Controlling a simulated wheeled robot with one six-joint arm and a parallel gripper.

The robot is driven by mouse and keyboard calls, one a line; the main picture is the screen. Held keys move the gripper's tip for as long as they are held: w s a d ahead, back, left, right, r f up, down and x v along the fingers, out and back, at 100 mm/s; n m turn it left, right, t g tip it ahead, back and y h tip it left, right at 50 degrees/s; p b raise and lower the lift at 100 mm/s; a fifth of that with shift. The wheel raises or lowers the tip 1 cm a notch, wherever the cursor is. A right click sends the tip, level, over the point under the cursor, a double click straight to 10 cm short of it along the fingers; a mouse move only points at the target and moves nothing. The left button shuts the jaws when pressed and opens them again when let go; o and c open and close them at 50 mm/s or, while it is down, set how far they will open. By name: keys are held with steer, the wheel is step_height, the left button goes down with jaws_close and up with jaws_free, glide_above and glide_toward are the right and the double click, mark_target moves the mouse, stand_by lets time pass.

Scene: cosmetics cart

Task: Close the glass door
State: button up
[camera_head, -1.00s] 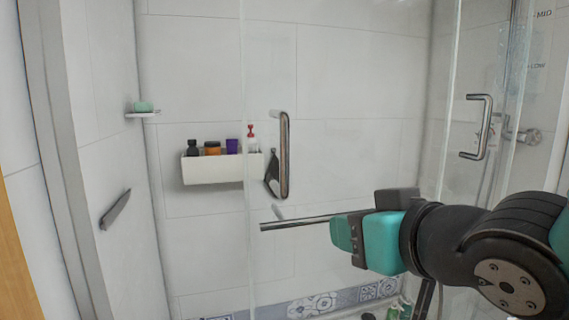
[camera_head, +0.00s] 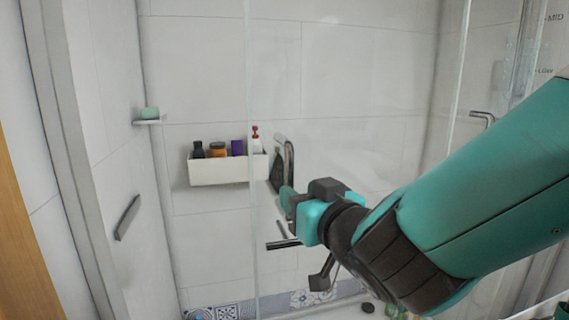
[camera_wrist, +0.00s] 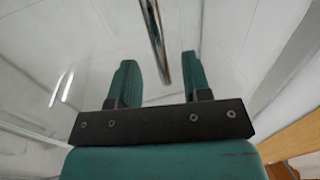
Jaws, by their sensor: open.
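The clear glass door (camera_head: 350,75) spans the middle of the head view, its free vertical edge left of the metal handle (camera_head: 290,160). My gripper (camera_head: 287,200) is at the lower part of this handle and hides its lower end. In the wrist view, my gripper (camera_wrist: 158,78) is open, with its two teal fingers apart. The handle (camera_wrist: 155,35) runs down between the fingers in that picture. No grip on it shows, and I cannot tell whether a finger touches it.
Behind the glass, a white wall shelf (camera_head: 222,172) holds several bottles. A soap dish (camera_head: 147,122) is on the left wall. A dark bar (camera_head: 283,244) shows below my gripper.

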mark_target(291, 186)
steer(key=p+x, duration=0.2)
steer(key=x, duration=0.3)
steer(key=shift+w+a+r+p, duration=0.1)
steer(key=shift+w+a+p, duration=0.05)
steer(key=shift+w+p, duration=0.25)
steer(key=shift+w+a, duration=0.25)
steer(key=shift+w, duration=0.15)
jaws_close()
